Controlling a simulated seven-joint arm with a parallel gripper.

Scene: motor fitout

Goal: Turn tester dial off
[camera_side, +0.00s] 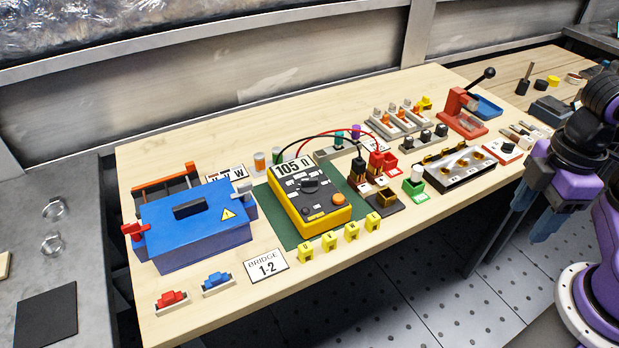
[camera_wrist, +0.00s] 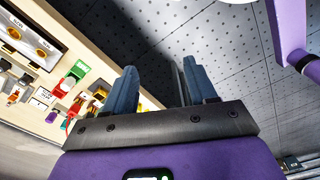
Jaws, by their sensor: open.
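The tester (camera_side: 318,205) is a yellow and black box on a green mat (camera_side: 283,232) near the middle of the bench in the side view. Its display reads 105 Ω. Its dark dial (camera_side: 310,184) sits on the upper face; I cannot tell which mark it points to. Black and red leads arc from the tester to blocks on its right. My gripper (camera_side: 549,208) hangs at the right, beyond the bench's front edge and well apart from the tester. In the wrist view my gripper (camera_wrist: 157,88) shows two blue fingers apart with nothing between them. The tester is not recognisable there.
A blue box (camera_side: 190,225) with a warning sign stands left of the tester. Several yellow clips (camera_side: 340,238) and a "BRIDGE 1-2" card (camera_side: 266,266) lie in front. A terminal block (camera_side: 455,168) and a red press (camera_side: 462,112) stand to the right.

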